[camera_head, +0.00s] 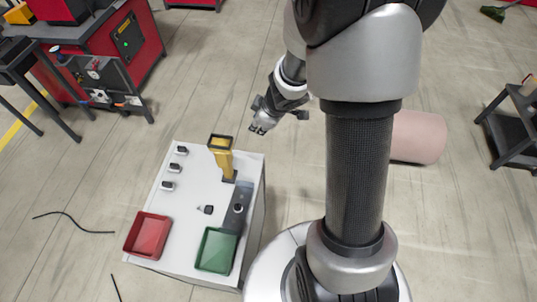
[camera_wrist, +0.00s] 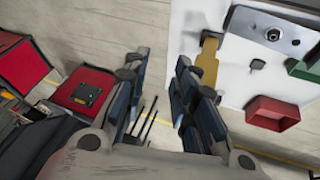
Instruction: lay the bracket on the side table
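My gripper (camera_head: 262,124) hangs in the air beyond the far right corner of a white-topped table (camera_head: 190,230). In the wrist view its two fingers (camera_wrist: 160,68) are spread apart, with only floor showing between them. A small dark piece (camera_head: 208,210) lies near the middle of the white top, and it also shows in the wrist view (camera_wrist: 257,64). It may be the bracket, but it is too small to tell. I cannot tell which table is the side table; a dark one (camera_head: 22,62) stands at the left and a dark shelved one (camera_head: 515,125) at the right.
The white top holds a yellow upright holder (camera_head: 222,158), a grey plate with a round knob (camera_head: 238,208), several small black-and-white pieces (camera_head: 168,186), a red bin (camera_head: 148,235) and a green bin (camera_head: 216,250). A pink cylinder (camera_head: 418,137) lies on the floor. Red machines (camera_head: 110,50) stand behind.

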